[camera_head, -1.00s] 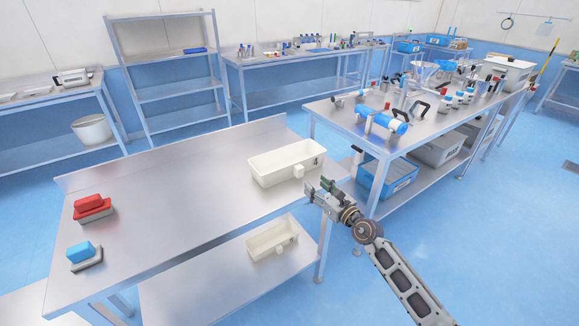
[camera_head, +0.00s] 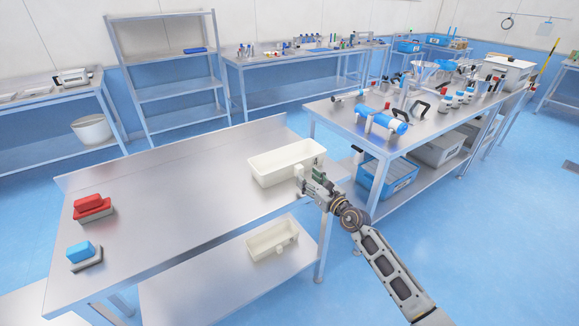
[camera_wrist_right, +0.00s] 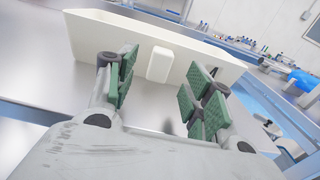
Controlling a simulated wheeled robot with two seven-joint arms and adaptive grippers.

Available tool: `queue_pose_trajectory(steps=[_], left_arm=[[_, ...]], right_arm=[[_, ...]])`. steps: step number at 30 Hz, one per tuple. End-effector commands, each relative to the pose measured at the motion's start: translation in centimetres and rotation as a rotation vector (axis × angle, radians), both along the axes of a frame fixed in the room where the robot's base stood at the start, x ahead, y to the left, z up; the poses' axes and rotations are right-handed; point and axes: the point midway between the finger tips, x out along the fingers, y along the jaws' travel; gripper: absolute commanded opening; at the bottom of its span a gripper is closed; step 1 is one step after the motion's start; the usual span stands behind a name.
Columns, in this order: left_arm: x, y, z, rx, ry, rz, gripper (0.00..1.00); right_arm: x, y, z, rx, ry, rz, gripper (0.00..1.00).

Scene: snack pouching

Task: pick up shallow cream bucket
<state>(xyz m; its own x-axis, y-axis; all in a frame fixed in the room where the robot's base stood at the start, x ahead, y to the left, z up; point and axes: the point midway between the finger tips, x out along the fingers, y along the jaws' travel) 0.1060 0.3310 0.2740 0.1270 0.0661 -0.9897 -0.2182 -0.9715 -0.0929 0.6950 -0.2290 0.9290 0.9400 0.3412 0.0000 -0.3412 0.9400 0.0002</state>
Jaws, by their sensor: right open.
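A shallow cream bucket (camera_head: 272,166) stands upright on the right end of the steel table (camera_head: 170,205). A second cream bucket (camera_head: 262,245) sits on the lower shelf below it. My right gripper (camera_head: 312,176) is open at the right end of the upper bucket. In the right wrist view the open green-padded fingers (camera_wrist_right: 160,95) point at the bucket wall (camera_wrist_right: 100,40), with the block-shaped handle (camera_wrist_right: 159,64) between them. I cannot tell whether a finger touches it. The gripper hides part of the bucket's near end in the head view. My left gripper is not in view.
A red brush (camera_head: 92,204) and a blue brush (camera_head: 82,252) lie on the table's left side. The table's middle is clear. A second table (camera_head: 340,118) with bottles and blue tools stands to the right, with a blue crate (camera_head: 392,178) below it.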

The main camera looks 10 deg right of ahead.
Motion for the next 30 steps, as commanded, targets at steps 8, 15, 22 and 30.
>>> queue_pose_trajectory(steps=[8, 15, 22, 30], left_arm=[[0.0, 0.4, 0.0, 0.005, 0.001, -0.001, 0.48], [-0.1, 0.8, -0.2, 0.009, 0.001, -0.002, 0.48], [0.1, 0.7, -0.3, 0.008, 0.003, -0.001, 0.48], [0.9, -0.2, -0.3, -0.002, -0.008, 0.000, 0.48]], right_arm=[[0.6, 0.2, 0.1, 0.000, -0.001, 0.000, 0.52], [2.3, 0.7, 0.2, 0.000, -0.001, 0.000, 0.52], [3.9, 1.3, 0.2, 0.001, -0.001, 0.000, 0.52], [4.9, 1.6, 0.2, 0.000, 0.000, 0.000, 0.52]])
